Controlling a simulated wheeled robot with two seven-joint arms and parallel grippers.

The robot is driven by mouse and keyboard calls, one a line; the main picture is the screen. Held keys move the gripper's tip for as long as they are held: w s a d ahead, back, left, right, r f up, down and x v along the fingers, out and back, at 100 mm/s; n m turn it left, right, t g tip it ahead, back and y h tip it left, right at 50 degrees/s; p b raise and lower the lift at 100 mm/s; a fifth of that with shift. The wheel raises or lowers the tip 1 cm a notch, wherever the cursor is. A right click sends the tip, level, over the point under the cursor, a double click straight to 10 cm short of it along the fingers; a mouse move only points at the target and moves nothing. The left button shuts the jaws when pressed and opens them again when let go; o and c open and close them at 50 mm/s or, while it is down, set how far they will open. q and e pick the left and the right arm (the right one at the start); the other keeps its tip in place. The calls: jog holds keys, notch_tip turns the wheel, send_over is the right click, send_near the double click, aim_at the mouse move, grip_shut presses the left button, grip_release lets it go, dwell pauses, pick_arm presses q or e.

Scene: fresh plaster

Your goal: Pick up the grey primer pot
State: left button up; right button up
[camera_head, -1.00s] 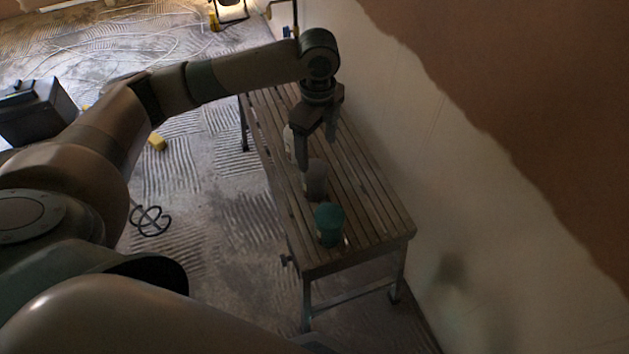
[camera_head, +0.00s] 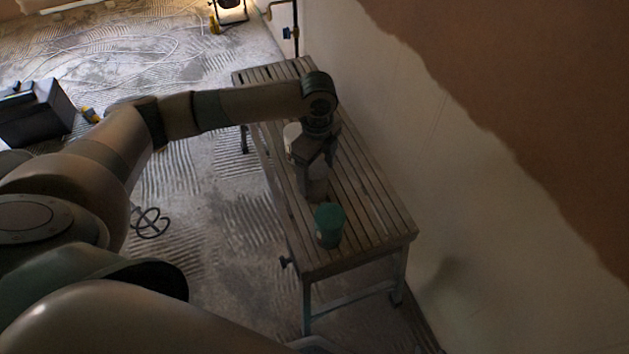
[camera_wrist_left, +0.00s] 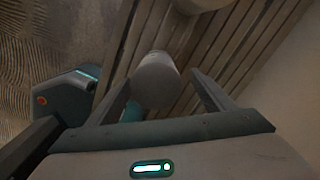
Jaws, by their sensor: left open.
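The grey primer pot (camera_head: 318,187) stands on the slatted bench (camera_head: 372,205), partly hidden behind my left gripper (camera_head: 316,174) in the head view. In the left wrist view the grey pot (camera_wrist_left: 155,82) shows its pale round lid between the two spread fingers. My left gripper is open, its fingers down around the pot's top, with no clear contact seen. My right gripper is not in view.
A green pot (camera_head: 329,224) stands close to the grey one, toward the bench's near end. A white pot (camera_head: 292,138) stands on the far side. The wall (camera_head: 440,170) runs along the bench's right. A dark box (camera_head: 36,112) sits on the floor at left.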

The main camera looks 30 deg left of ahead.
pick_arm(q)
jog(key=shift+s+a+f, duration=0.1)
jog(key=shift+f, duration=0.5)
jog(key=f, duration=0.1)
jog(key=f+b, duration=0.1)
jog(key=f, duration=0.1)
jog(key=shift+s+a, duration=0.1)
jog(key=shift+a, duration=0.1)
jog(key=shift+f, duration=0.5)
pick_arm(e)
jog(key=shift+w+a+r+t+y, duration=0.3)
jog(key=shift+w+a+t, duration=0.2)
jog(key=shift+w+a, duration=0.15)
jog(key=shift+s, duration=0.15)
pick_arm(q)
jog(key=c, duration=1.5)
jog(key=shift+r, duration=0.1)
